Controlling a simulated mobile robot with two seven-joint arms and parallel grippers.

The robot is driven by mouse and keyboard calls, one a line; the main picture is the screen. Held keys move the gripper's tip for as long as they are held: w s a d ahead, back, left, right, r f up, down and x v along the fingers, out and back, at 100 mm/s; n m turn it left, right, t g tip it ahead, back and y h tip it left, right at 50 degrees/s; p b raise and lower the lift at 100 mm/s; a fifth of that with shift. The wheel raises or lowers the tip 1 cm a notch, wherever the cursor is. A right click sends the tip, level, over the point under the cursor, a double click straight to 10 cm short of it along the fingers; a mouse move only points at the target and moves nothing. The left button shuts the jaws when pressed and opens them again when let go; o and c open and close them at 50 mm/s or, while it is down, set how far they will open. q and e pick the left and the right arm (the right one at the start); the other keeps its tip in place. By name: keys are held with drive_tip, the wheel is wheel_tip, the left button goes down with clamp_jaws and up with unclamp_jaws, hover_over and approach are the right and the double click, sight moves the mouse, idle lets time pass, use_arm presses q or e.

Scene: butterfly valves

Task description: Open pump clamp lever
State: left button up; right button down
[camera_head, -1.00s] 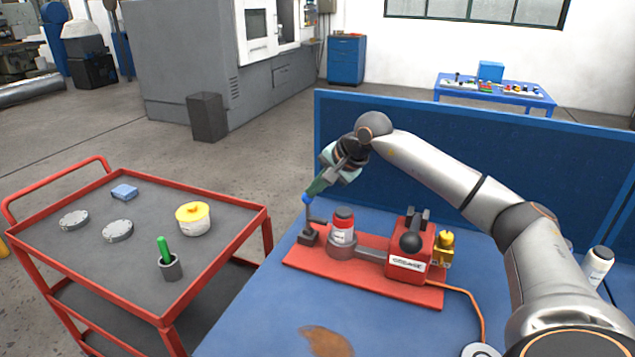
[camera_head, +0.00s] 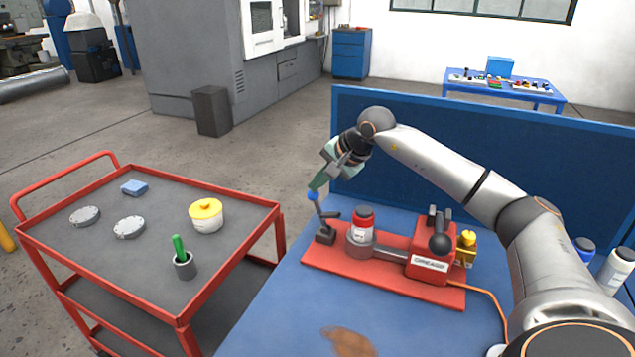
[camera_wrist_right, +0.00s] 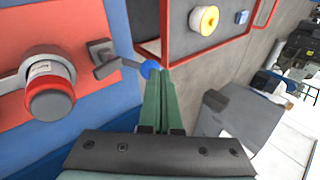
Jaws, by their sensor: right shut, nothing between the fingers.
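The pump clamp lever (camera_head: 319,214) rises from a dark clamp block at the left end of the red pump base (camera_head: 390,284). It stands nearly upright and has a blue knob (camera_head: 313,195) at its top. My right gripper (camera_head: 316,186) is shut and empty, with its green fingertips at or just above the blue knob. In the right wrist view the closed green fingers (camera_wrist_right: 158,88) end right at the blue knob (camera_wrist_right: 150,69); whether they touch it I cannot tell. A red-capped white bottle (camera_head: 362,224) sits in the holder beside the clamp. My left gripper is not in view.
The red pump body (camera_head: 432,250) with a black knob and brass fitting stands right of the bottle. A blue partition (camera_head: 470,150) runs behind the blue table. A red cart (camera_head: 232,277) at left carries a yellow-lidded pot (camera_head: 206,215), discs and a green-handled tool.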

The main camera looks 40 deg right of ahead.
wheel_tip(320, 180, up, 10)
drive_tip(key=s+p, duration=0.2)
drive_tip(key=p, duration=0.2)
drive_tip(key=shift+s+a+f+p, duration=0.15)
drive_tip(key=shift+s+a+p, duration=0.1)
drive_tip(key=shift+p, duration=0.1)
drive_tip(key=shift+f, duration=0.1)
idle(0.4)
